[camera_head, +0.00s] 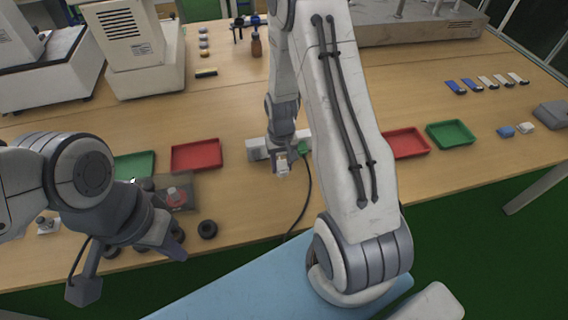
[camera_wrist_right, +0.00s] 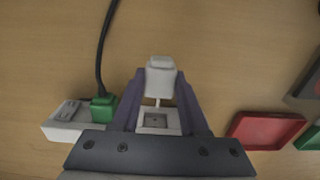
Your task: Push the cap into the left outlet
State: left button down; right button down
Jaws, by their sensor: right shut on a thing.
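The white cap (camera_wrist_right: 160,78) is between the purple fingertips of my right gripper (camera_wrist_right: 160,90), which is shut on it. A thin pale prong shows at the cap's strip-facing side. In the head view, the cap (camera_head: 283,171) and my right gripper (camera_head: 281,163) are at the white power strip (camera_head: 256,148). The strip's left outlet (camera_wrist_right: 155,121) shows between the fingers in the wrist view; the cap looks apart from it. A green plug (camera_wrist_right: 103,108) sits in the strip, also visible in the head view (camera_head: 303,147). My left gripper (camera_head: 170,238) hangs at the left; its finger gap is unclear.
A red tray (camera_head: 196,155) and green tray (camera_head: 134,166) lie left of the strip; another red tray (camera_head: 407,143) and green tray (camera_head: 450,134) lie right. A black cable (camera_head: 308,190) runs to the front edge. A black ring (camera_head: 207,229) lies near my left gripper.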

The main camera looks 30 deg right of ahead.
jog(key=shift+w+d+f+b, duration=0.15)
jog(key=shift+w+f+b, duration=0.15)
jog(key=shift+w, duration=0.2)
jog(key=shift+w+d+f+b, duration=0.15)
jog(key=shift+w+f, duration=0.15)
jog(key=shift+w, duration=0.2)
jog(key=shift+w+d+r, duration=0.1)
jog(key=shift+w+d, duration=0.1)
jog(key=shift+w, duration=0.55)
jog(key=shift+p, duration=0.4)
jog(key=shift+w+d, duration=0.2)
jog(key=shift+w, duration=0.5)
dwell(1.2)
jog(key=shift+w+d+p, duration=0.15)
jog(key=shift+w+p, duration=0.15)
jog(key=shift+w, duration=0.25)
dwell(0.3)
dwell(1.1)
jog(key=shift+w+d, duration=0.15)
jog(key=shift+w, duration=0.3)
dwell(0.5)
